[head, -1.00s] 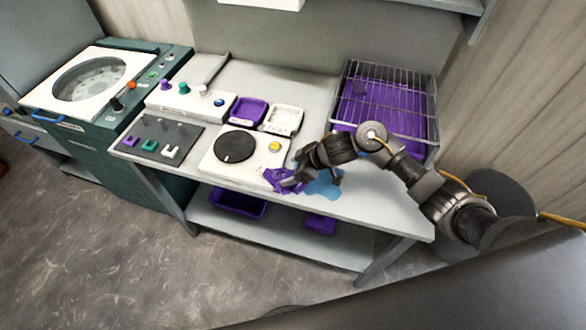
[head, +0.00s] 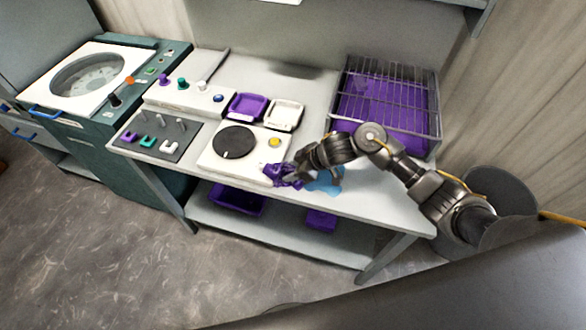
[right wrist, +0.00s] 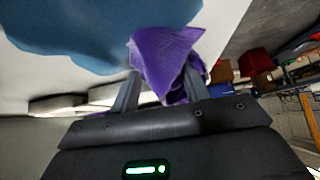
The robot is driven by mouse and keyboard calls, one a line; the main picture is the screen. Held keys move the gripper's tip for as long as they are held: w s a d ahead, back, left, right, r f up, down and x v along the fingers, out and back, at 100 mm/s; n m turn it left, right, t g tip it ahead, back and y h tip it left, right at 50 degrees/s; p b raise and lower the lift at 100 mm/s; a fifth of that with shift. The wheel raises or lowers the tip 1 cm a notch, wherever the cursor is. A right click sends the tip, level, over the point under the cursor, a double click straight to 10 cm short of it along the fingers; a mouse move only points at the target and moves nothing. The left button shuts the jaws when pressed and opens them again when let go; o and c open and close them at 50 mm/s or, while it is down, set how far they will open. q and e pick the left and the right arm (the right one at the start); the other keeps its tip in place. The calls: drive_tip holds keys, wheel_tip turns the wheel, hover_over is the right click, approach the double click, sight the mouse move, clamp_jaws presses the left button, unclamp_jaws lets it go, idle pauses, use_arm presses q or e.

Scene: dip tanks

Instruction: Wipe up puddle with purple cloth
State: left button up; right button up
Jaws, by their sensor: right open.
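The purple cloth (head: 281,176) lies crumpled on the table near its front edge, against the right front corner of the white unit with the dark disc. A blue puddle (head: 325,183) lies on the table just right of the cloth, partly hidden under my right arm. My right gripper (head: 296,174) is down at the cloth, its fingers open. In the right wrist view the cloth (right wrist: 165,58) stands between and beyond the two fingertips (right wrist: 162,88), and the puddle (right wrist: 75,38) shows beside it. My left gripper is not in view.
The white unit with a dark disc (head: 234,142) and yellow button stands left of the cloth. Purple and white trays (head: 247,107) sit behind it. A wire rack (head: 434,118) over a purple base stands at the back right. The table's front edge is close.

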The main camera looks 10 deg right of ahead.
clamp_jaws()
idle(0.3)
